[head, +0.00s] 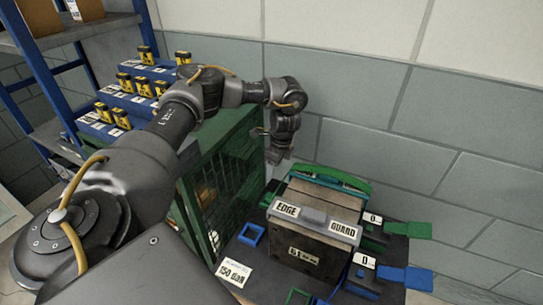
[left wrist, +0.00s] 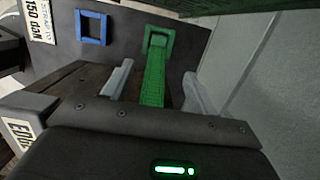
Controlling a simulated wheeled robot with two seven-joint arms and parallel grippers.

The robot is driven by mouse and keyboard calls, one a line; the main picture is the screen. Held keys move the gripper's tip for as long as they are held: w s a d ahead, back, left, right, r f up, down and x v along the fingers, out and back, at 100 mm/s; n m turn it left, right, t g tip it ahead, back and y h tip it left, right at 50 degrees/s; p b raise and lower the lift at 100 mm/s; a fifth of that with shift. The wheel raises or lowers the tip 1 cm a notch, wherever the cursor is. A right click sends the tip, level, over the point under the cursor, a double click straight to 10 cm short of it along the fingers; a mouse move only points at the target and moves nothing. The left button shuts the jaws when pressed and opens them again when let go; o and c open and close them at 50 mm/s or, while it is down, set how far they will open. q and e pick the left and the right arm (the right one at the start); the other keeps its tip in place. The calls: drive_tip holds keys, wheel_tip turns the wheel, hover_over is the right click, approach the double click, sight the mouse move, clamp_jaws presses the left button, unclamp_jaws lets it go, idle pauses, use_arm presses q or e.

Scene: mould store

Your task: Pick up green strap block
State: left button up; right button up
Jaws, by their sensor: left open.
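A green strap (head: 330,179) arches over the back of a dark block (head: 318,207) labelled "EDGE GUARD" and "51". In the left wrist view the green strap (left wrist: 154,75) runs down from a square green ring, with its lower end hidden behind the dark edge in front. My left gripper (head: 277,156) points down above the left end of the strap, at the back of the block. In the left wrist view its two grey fingers (left wrist: 157,88) are apart, one on each side of the strap, with gaps. I cannot tell their height above it. My right gripper is not in view.
A blue square ring (head: 251,234) lies left of the block, near a "150 daN" label (head: 235,272). Green (head: 408,229) and blue (head: 405,277) straps stick out at right. A green mesh cage (head: 222,190) stands at left and a block wall (head: 430,140) closes the back.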

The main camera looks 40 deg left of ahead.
use_arm(q)
hover_over(271, 196)
drive_tip(key=d, duration=0.1)
wheel_tip(271, 196, down, 9)
drive_tip(key=shift+w+d+f, duration=0.1)
drive_tip(key=shift+w+d, duration=0.05)
drive_tip(key=shift+f, duration=0.65)
drive_tip(key=f, duration=0.2)
drive_tip(key=a+f, duration=0.1)
drive_tip(key=f, duration=0.1)
drive_tip(key=shift+f, duration=0.4)
drive_tip(key=shift+c, duration=0.2)
drive_tip(key=c, duration=1)
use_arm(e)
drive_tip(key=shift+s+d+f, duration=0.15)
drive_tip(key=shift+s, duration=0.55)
